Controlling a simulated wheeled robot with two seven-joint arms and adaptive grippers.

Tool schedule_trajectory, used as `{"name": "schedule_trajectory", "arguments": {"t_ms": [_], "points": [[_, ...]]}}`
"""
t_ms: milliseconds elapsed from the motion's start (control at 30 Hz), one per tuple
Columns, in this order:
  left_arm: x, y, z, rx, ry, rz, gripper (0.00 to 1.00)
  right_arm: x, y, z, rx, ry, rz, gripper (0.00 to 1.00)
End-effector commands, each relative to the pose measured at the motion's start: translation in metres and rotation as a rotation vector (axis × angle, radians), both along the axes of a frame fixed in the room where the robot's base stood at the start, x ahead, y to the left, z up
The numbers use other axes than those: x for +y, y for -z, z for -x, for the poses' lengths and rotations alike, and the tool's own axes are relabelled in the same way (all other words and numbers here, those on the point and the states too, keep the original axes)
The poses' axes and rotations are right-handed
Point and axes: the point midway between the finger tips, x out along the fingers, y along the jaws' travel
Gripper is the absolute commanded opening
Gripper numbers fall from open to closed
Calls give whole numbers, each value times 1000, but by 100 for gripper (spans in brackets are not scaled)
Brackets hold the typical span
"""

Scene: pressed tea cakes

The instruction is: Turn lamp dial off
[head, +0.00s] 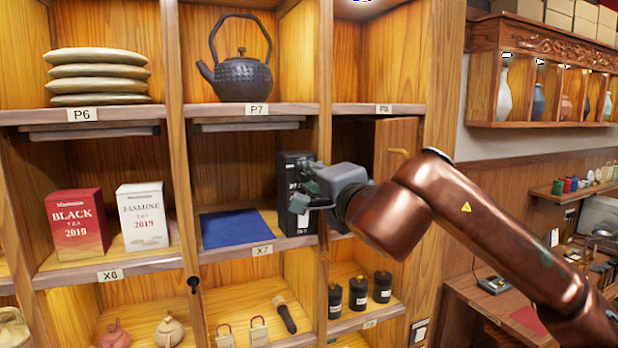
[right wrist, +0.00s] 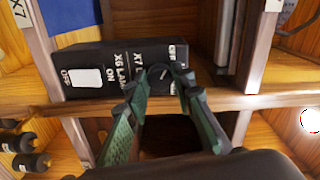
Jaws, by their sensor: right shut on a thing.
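A black control box (head: 291,172) stands upright at the right end of the X7 shelf in the head view. In the right wrist view, the same box (right wrist: 100,62) carries white lettering, with "OFF" beside a white patch, "X6 LAMP ON" and "X7". A round dark dial (right wrist: 161,73) is on its face, partly covered by my fingers. My right gripper (head: 305,188) reaches the box from the right and is shut on the dial. Its green fingers (right wrist: 160,92) lie on either side of the dial in the right wrist view. My left gripper is not in view.
A blue cloth (head: 236,228) lies left of the box. Black and Jasmine tea boxes (head: 78,222) stand on X6. An iron teapot (head: 243,78) is above on P7. Small black jars (head: 358,292) stand below.

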Motion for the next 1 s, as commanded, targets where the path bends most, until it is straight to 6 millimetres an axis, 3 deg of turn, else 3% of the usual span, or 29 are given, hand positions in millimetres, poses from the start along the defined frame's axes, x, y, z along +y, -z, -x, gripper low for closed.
{"name": "schedule_trajectory", "arguments": {"t_ms": [267, 633, 767, 1000], "points": [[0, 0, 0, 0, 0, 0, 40, 0, 2, 0, 3, 0, 1, 40], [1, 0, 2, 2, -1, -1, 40, -2, 0, 5, 0, 0, 0, 40], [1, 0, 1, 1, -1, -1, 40, -9, -1, 22, -2, 0, 0, 40], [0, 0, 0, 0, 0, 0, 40, -29, 0, 69, -2, 0, 1, 40]]}}
